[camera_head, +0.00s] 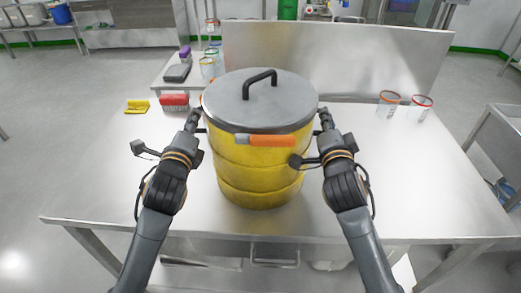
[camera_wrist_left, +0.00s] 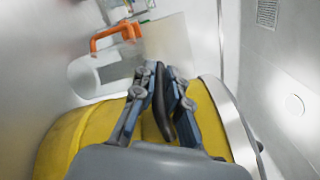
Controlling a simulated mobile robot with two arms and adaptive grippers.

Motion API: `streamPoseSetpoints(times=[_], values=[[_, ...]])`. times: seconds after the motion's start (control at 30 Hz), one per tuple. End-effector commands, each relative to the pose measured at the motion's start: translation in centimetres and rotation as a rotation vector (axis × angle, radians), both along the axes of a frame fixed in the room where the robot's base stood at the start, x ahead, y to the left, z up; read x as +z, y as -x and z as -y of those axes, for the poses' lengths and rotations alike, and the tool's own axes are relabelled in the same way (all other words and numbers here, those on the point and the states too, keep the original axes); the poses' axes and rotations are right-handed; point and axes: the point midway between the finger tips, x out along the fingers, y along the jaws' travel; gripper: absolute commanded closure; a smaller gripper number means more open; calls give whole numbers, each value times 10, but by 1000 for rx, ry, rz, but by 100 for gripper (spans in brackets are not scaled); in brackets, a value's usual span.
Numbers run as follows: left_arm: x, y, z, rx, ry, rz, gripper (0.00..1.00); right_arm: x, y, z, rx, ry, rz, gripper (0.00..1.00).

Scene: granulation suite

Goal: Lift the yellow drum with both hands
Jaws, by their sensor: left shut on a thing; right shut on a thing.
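The yellow drum (camera_head: 260,170) is upright over the middle of the steel table (camera_head: 400,190). It has a grey lid with a black top handle (camera_head: 260,82) and an orange latch (camera_head: 271,141) at the front. My left gripper (camera_head: 197,120) is at the drum's left side, and my right gripper (camera_head: 325,120) is at its right side, both near the rim. In the left wrist view, the left fingers (camera_wrist_left: 160,95) are closed around a dark side handle (camera_wrist_left: 162,108) of the yellow drum (camera_wrist_left: 75,135). The right fingertips are partly hidden. I cannot tell whether the drum's base touches the table.
A yellow brush (camera_head: 137,106) and a red brush (camera_head: 174,101) lie at the back left of the table. Two clear beakers (camera_head: 388,103) (camera_head: 421,108) stand at the back right. A steel back panel (camera_head: 335,62) rises behind the drum. The table's right side and front left are clear.

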Motion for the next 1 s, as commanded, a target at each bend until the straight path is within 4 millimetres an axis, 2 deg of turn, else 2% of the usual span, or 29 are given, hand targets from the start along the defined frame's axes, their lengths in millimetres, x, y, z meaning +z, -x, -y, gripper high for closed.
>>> streamPoseSetpoints(times=[0.13, 0.43, 1.0], values=[[-3, 1, 1, -2, -3, -5, 100, -1, 0, 1, -3, 1, -3, 100], [6, 1, 1, -4, -2, 2, 100, 8, 0, 1, -2, 1, 5, 100], [49, 1, 2, -5, 0, 5, 100, 51, 0, 1, -2, 1, 8, 100]])
